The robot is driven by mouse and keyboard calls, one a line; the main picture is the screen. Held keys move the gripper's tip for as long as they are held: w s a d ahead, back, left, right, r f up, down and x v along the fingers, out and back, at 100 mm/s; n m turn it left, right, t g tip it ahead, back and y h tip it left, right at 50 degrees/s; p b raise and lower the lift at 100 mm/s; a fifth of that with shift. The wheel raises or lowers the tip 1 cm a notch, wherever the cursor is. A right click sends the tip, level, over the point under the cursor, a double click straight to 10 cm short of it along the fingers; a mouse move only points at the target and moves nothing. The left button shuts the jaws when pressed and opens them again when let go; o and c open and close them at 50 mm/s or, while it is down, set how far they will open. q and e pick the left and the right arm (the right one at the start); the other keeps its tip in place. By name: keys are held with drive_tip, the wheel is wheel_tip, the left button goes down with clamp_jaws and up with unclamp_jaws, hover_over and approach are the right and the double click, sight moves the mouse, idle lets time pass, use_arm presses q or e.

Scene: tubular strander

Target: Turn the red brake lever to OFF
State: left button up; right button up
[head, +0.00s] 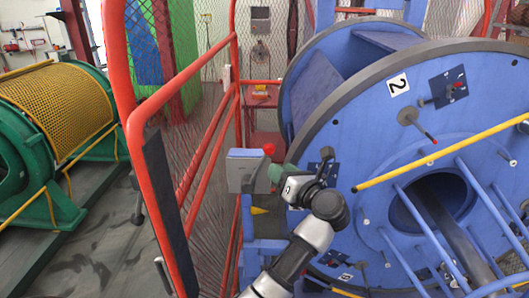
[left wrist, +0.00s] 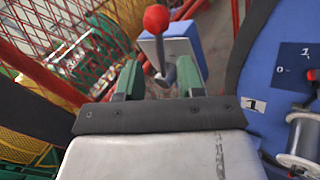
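The brake lever has a red ball knob (head: 269,149) and stands at a grey-blue box (head: 248,170) beside the red fence. In the left wrist view the red knob (left wrist: 156,18) is at the top centre, and its dark shaft runs down in front of the box (left wrist: 178,48). My left gripper (head: 275,172) is at the right side of the box, just below the knob. In the left wrist view its green fingers (left wrist: 159,80) are apart, with the lower shaft showing between them; I cannot tell whether either finger touches it. My right gripper is not in view.
The red mesh fence (head: 185,95) stands left of the box. The large blue strander wheel (head: 400,140) is close on the right, with yellow and blue bars in front. A green machine with a yellow mesh cover (head: 55,105) stands at the far left.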

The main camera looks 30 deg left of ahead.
sight(265, 158)
use_arm(q)
drive_tip(key=p+x, duration=0.1)
drive_tip(key=x, duration=0.2)
drive_tip(key=p+x, duration=0.1)
drive_tip(key=x, duration=0.2)
drive_tip(key=shift+a+r+p, duration=0.2)
drive_tip(key=shift+a+p, duration=0.1)
drive_tip(key=shift+x, duration=0.8)
drive_tip(key=shift+f, duration=0.2)
drive_tip(key=shift+c, duration=0.2)
clamp_jaws()
drive_tip(key=shift+r, duration=0.15)
